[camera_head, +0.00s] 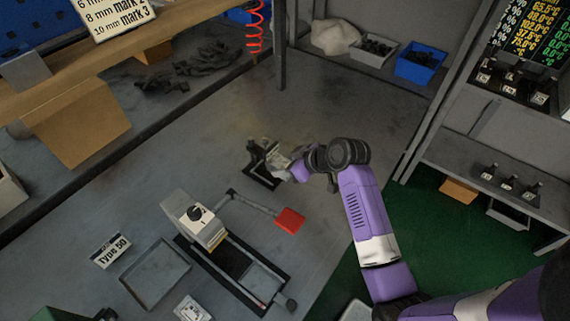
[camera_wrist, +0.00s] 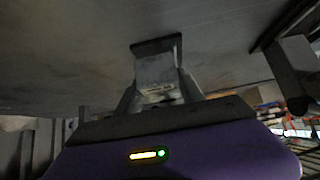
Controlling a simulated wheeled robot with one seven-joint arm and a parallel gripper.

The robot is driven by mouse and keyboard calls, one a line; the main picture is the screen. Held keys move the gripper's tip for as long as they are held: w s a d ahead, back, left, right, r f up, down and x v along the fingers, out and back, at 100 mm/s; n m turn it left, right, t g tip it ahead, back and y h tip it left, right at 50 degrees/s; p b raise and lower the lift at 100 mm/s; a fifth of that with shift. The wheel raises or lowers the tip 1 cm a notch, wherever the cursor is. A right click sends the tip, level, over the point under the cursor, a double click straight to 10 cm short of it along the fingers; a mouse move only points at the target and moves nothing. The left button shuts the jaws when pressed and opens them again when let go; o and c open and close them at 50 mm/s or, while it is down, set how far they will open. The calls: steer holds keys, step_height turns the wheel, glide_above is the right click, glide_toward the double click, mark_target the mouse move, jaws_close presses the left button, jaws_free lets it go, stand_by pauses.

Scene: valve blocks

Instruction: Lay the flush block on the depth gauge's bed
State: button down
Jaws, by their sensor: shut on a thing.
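My gripper (camera_head: 284,163) reaches down-left over the grey table beside a small black stand (camera_head: 259,171). In the wrist view its two fingers (camera_wrist: 158,92) are closed on a grey block (camera_wrist: 156,70), which I take for the flush block. A dark flat piece shows at the block's far end; I cannot tell whether it belongs to the block. In the head view the block is mostly hidden by the gripper. I cannot tell for certain which fixture is the depth gauge.
A red-ended lever (camera_head: 289,220) sticks out from the bench device towards my arm. A shallow grey tray (camera_head: 157,273) and a "TYPE 50" sign (camera_head: 110,251) lie to its left. A blue bin (camera_head: 419,63) stands at the back. The table's middle behind the stand is clear.

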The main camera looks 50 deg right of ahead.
steer(key=shift+w+a+f+b, duration=0.1)
steer(key=shift+w+f+b, duration=0.05)
steer(key=shift+f+b, duration=0.55)
steer(key=shift+w+a+f+b, duration=0.1)
steer(key=shift+w+f+b, duration=0.05)
steer(key=shift+f+b, duration=0.45)
steer(key=shift+s+d+f+b, duration=0.1)
steer(key=shift+s+f+b, duration=0.05)
steer(key=shift+f+b, duration=0.6)
steer(key=shift+f, duration=0.25)
steer(key=c, duration=0.6)
jaws_free()
steer(key=shift+c, duration=0.2)
steer(key=shift+s+f, duration=0.1)
steer(key=v, duration=0.7)
steer(key=shift+s+r, duration=0.25)
steer(key=shift+r, duration=0.1)
